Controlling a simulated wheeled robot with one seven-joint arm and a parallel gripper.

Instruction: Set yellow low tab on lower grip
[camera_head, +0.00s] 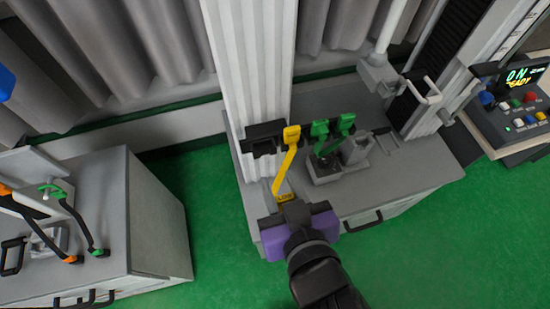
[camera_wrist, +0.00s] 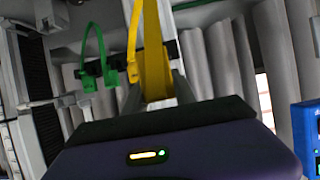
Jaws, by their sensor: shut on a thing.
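The yellow strap (camera_head: 288,165) has a yellow block at its top end and a lettered yellow tab (camera_head: 285,197) at its bottom end. My gripper (camera_head: 291,207), with a purple body, is shut on the tab at this bottom end. In the wrist view the strap (camera_wrist: 155,60) rises from the jaws (camera_wrist: 150,108), with a thinner yellow piece beside it. A black bracket (camera_head: 265,137) is on the pale column, just left of the strap's top. It may be the lower grip; I cannot tell, nor whether the strap touches it.
A grey cabinet (camera_head: 415,172) lies beneath. A control box (camera_head: 515,115) is at the right. Another cabinet (camera_head: 155,215) with a case and cables is at the left.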

